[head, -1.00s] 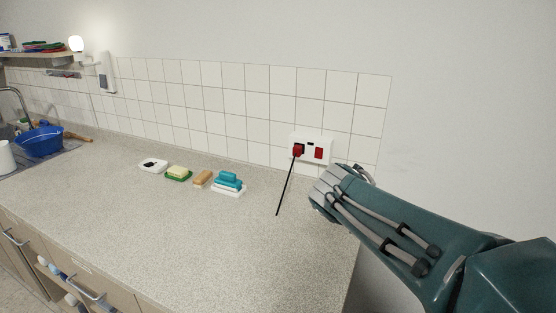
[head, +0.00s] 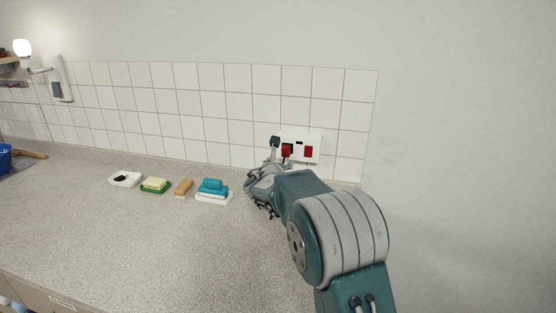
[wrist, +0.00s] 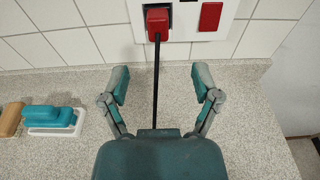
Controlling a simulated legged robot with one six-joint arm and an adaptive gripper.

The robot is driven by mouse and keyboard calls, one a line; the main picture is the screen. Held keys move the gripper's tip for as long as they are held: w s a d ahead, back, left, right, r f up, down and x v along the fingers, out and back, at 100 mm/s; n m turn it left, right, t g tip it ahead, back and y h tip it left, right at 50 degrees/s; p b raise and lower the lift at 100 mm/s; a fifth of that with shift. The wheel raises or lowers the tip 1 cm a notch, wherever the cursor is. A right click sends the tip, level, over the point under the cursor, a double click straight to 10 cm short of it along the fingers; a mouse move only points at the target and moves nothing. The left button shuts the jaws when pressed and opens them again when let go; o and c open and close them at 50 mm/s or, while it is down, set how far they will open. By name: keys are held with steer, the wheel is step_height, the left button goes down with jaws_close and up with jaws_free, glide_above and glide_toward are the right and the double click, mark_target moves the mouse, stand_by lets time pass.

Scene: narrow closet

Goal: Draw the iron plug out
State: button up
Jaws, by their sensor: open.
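The iron plug (wrist: 157,22) is red and sits in the left part of the white wall socket plate (wrist: 184,22). Its black cord (wrist: 155,90) hangs straight down in the wrist view. My gripper (wrist: 160,81) is open and empty, with its two fingers spread on either side of the cord, below the plug and apart from it. In the head view the plug (head: 286,150) shows just beyond my gripper, which partly covers the cord and the plate's left side.
A second red piece (wrist: 211,16) is on the plate, right of the plug.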

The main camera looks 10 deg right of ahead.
mark_target(285, 153)
steer(key=shift+w+d+f, duration=0.15)
steer(key=shift+w+d, duration=0.4)
steer(key=shift+w, duration=0.1)
steer(key=shift+w+d+f, duration=0.15)
steer(key=shift+w+d, duration=0.35)
steer(key=shift+w, duration=0.1)
steer(key=x, duration=0.4)
steer(key=a+x, duration=0.1)
steer(key=x, duration=0.1)
steer(key=shift+w, duration=0.45)
steer(key=shift+w+d, duration=0.2)
steer(key=shift+d, duration=0.25)
steer(key=shift+a, duration=0.5)
steer(key=c, duration=0.3)
steer(key=shift+a, duration=0.1)
jaws_close()
steer(key=shift+s, duration=0.1)
steer(key=c, duration=0.7)
jaws_free()
steer(key=shift+d, duration=0.2)
steer(key=shift+c, duration=0.5)
